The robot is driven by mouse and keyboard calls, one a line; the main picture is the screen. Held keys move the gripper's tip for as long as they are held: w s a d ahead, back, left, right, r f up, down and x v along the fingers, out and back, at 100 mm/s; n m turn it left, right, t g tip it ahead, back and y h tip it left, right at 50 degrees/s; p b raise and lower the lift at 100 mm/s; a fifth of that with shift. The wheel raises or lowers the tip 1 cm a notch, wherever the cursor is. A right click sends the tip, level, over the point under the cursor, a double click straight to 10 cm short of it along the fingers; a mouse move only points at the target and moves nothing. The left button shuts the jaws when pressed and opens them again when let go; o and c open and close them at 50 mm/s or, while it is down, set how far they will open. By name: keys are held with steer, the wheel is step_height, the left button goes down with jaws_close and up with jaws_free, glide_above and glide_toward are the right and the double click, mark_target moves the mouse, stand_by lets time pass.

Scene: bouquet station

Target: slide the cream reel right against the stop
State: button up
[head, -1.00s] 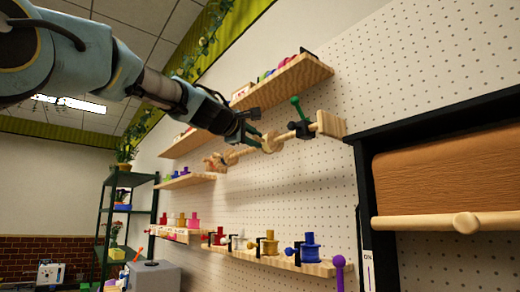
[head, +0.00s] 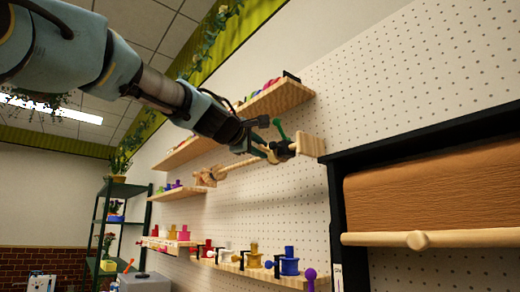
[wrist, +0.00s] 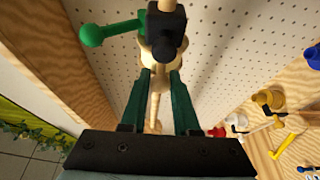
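The cream reel (wrist: 160,57) sits on a wooden rod (wrist: 154,112) that runs along the pegboard wall. The stop (wrist: 165,28) is a black clamp with a green handle (wrist: 92,35). In the head view, my gripper (head: 270,153) is right beside the stop (head: 283,150) and hides most of the reel. The reel is close to the stop; I cannot tell if they touch.
A wooden end block (head: 310,145) holds the rod at the right. A shelf (head: 275,102) is above and a lower shelf (head: 235,267) carries coloured reels. A black frame with a brown roll (head: 430,195) stands at the right.

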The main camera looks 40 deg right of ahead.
steer(key=o, duration=0.4)
steer(key=shift+s, duration=0.1)
steer(key=shift+s+a+f+b, duration=0.1)
steer(key=shift+a+b, duration=0.3)
steer(key=b+v, duration=0.4)
steer(key=v, duration=0.6)
steer(key=shift+d+b, duration=0.1)
steer(key=shift+b, duration=0.3)
